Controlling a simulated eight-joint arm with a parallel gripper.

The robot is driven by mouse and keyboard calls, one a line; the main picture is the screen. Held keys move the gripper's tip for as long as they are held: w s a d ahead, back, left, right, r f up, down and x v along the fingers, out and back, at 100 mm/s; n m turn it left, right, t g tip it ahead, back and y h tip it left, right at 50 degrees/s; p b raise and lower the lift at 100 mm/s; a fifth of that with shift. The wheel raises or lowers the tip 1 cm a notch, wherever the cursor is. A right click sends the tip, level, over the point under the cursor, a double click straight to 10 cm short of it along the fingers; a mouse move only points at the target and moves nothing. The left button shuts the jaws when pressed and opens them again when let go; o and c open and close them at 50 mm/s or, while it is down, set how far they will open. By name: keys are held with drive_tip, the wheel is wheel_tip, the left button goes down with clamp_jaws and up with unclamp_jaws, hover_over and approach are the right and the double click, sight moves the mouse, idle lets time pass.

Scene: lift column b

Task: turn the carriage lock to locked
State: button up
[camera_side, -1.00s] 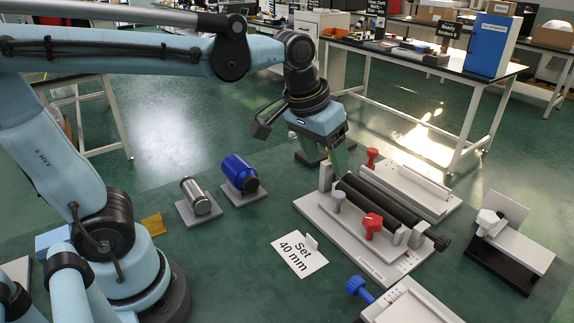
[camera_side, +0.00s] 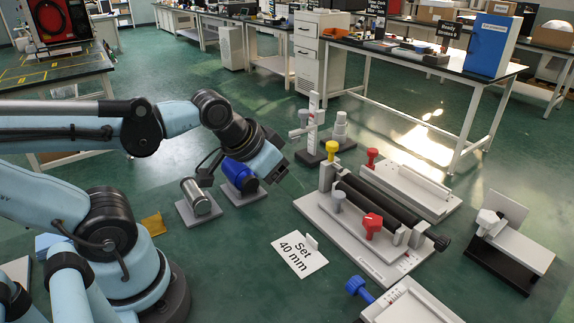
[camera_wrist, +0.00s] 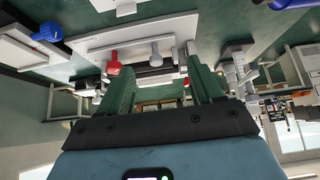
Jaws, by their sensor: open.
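The lift column unit lies on the green floor, a light grey base plate (camera_side: 318,211) with a dark roller or rod (camera_side: 378,205). A yellow knob (camera_side: 332,148) tops the post at its left end. A red knob (camera_side: 372,224) and a grey round knob (camera_side: 338,198) stand along its near side. I cannot tell which knob is the carriage lock, and no lock marking is readable. My gripper (camera_wrist: 160,72) is open and empty; its green fingers spread in the wrist view. In the side view my gripper (camera_side: 276,168) is left of the unit, apart from it.
A blue cylinder (camera_side: 238,172) and a silver cylinder (camera_side: 195,194) on grey blocks are near my gripper. A blue-knobbed tray (camera_side: 410,305) and a black-based stand (camera_side: 510,250) are at right.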

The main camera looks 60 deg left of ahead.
idle(0.4)
wheel_tip(320, 180, up, 4)
drive_tip(key=g, duration=0.7)
hover_over(374, 219)
drive_tip(key=shift+n, duration=0.3)
wheel_tip(374, 219, down, 12)
drive_tip(key=shift+r, duration=0.2)
